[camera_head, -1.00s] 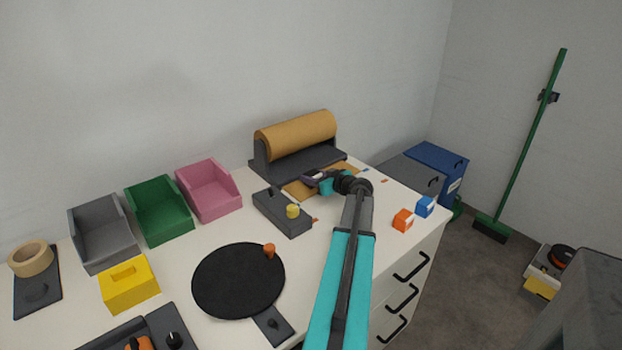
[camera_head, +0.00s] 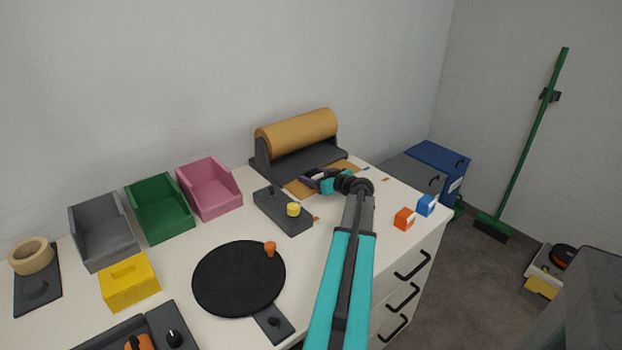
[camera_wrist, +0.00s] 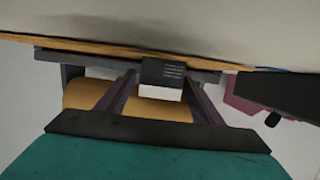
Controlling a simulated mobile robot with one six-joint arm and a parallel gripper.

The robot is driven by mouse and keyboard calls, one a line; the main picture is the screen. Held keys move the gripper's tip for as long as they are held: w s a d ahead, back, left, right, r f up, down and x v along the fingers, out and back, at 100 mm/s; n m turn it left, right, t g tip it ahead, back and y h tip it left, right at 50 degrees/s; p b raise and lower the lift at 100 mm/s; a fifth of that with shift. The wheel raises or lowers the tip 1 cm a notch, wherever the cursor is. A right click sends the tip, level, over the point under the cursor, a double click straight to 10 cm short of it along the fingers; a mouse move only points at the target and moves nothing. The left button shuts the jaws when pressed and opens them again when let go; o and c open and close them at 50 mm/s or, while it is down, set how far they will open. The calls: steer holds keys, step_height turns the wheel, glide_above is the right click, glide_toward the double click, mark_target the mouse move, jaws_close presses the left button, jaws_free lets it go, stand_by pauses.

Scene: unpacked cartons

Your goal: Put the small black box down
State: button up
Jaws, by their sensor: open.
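The small black box (camera_wrist: 161,72) shows in the wrist view, dark with pale lines of print and a white lower part. It is at the brown paper sheet. My gripper (camera_wrist: 159,82) is open, with one dark finger on each side of the box. A narrow gap seems to show beside the box, but I cannot tell whether either finger touches it. In the head view my gripper (camera_head: 311,176) is low over the brown paper sheet (camera_head: 299,189) in front of the paper roll, and I cannot make out the box clearly there.
The paper roll (camera_head: 297,134) on its dark stand is just behind my gripper. A dark box with a yellow knob (camera_head: 293,209) stands to the front left. An orange cube (camera_head: 403,220) and a blue cube (camera_head: 427,206) sit near the right edge. A pink bin (camera_head: 210,190) is further left.

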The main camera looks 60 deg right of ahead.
steer(key=shift+r+p, duration=0.25)
steer(key=shift+p, duration=0.1)
steer(key=shift+s+a, duration=0.1)
steer(key=shift+s, duration=0.2)
steer(key=b+v, duration=0.2)
steer(key=v, duration=0.9)
steer(key=shift+s+r, duration=0.1)
steer(key=shift+s, duration=0.1)
steer(key=shift+a, duration=0.1)
